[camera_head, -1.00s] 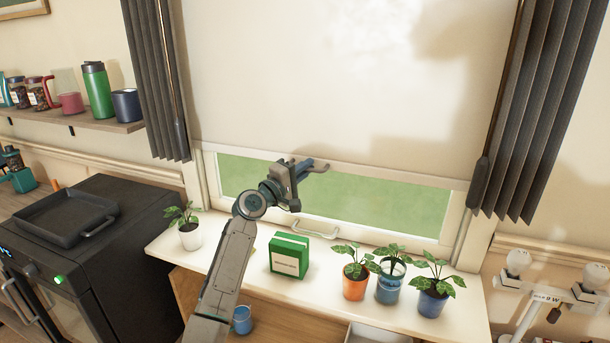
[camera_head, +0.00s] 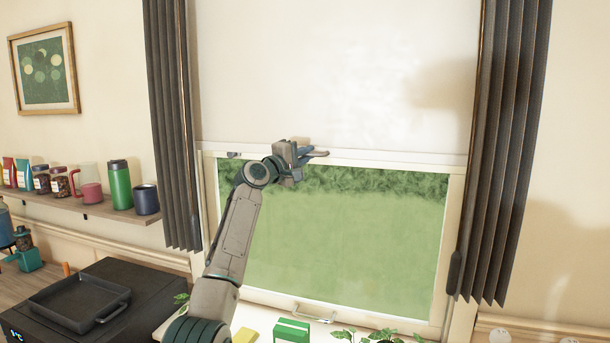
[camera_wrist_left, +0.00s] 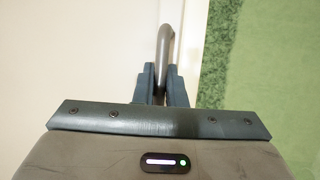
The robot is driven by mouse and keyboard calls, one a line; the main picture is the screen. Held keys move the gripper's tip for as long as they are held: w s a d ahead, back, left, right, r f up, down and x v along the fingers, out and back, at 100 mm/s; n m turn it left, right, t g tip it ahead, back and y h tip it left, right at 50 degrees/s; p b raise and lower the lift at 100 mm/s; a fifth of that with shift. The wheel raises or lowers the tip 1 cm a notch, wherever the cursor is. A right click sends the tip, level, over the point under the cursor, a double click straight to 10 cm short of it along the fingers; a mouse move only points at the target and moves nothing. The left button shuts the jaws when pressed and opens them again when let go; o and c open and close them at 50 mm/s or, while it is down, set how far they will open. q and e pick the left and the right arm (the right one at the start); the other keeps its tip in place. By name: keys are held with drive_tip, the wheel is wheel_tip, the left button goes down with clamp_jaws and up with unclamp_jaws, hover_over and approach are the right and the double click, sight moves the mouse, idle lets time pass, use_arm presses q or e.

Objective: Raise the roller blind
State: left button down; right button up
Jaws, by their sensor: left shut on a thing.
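The roller blind (camera_head: 330,80) is a cream sheet covering the upper part of the window, with a pale bottom bar (camera_head: 400,157). Below the bar the window glass (camera_head: 345,240) is uncovered and shows green hedge and grass. My left gripper (camera_head: 318,153) is at the bottom bar, near its middle. In the left wrist view the gripper fingers (camera_wrist_left: 163,85) are closed around a grey curved handle (camera_wrist_left: 163,45) on the blind's edge. The fingers partly hide the handle. My right gripper is not in view.
Dark curtains (camera_head: 505,150) hang on both sides of the window. A window handle (camera_head: 306,314) is at the lower frame. Plants and a green box (camera_head: 291,331) stand on the sill below. A shelf (camera_head: 95,208) with cups and a black oven (camera_head: 75,300) are at the left.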

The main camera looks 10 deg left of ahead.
use_arm(q)
wheel_tip(320, 180, up, 3)
drive_tip(key=shift+f+p, duration=0.15)
drive_tip(key=shift+p, duration=0.2)
drive_tip(key=shift+r, duration=0.5)
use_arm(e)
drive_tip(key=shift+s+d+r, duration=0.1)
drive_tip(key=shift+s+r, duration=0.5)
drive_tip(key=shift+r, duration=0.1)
use_arm(q)
drive_tip(key=c, duration=1.5)
unclamp_jaws()
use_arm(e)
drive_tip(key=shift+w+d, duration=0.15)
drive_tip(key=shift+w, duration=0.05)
use_arm(q)
drive_tip(key=shift+s+f, duration=0.1)
drive_tip(key=shift+f, duration=0.05)
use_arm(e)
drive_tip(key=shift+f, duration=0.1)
